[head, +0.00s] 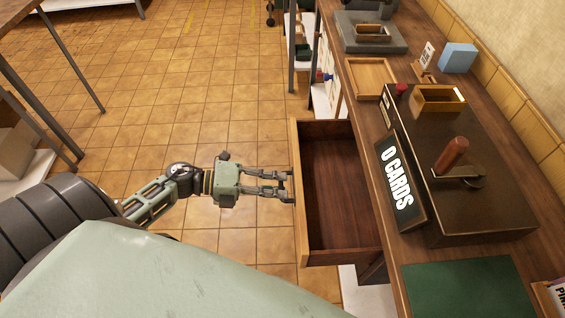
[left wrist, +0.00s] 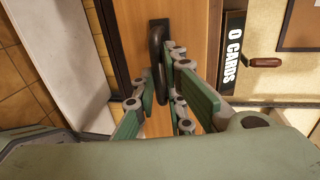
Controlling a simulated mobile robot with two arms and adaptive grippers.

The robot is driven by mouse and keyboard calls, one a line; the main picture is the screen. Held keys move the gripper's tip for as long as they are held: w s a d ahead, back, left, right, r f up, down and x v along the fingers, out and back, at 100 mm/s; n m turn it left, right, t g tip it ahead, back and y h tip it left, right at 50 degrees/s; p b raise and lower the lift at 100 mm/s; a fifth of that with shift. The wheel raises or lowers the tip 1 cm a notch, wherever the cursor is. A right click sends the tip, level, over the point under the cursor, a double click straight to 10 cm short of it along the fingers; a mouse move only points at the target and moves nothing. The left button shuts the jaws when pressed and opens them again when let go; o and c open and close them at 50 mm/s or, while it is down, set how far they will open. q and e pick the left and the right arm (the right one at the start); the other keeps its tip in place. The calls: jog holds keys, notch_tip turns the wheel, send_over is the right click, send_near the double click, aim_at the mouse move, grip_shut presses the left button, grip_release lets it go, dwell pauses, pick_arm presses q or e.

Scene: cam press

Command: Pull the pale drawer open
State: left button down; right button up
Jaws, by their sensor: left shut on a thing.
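The drawer (head: 332,190) stands pulled out from under the wooden counter, and its inside looks empty. Its pale wooden front (head: 299,215) faces left, toward my left gripper (head: 288,187). In the left wrist view the pale front (left wrist: 193,30) carries a dark curved handle (left wrist: 157,60). My left gripper, which also shows in the left wrist view (left wrist: 160,90), is shut on this handle. The fingers partly hide the handle. My right gripper is in neither view.
On the counter stand a dark press box with a red-brown lever (head: 453,155) and an "0 CARDS" sign (head: 399,180). A green mat (head: 470,288) lies nearer, and a wooden tray (head: 370,77) farther back. The tiled floor (head: 205,90) left of the drawer is clear.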

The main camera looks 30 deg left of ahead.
pick_arm(q)
jog(key=shift+s+f, duration=0.15)
jog(key=shift+f, duration=0.2)
jog(key=c, duration=1.9)
grip_release()
jog(key=shift+o, duration=0.2)
jog(key=v, duration=1.2)
jog(key=shift+r, duration=0.25)
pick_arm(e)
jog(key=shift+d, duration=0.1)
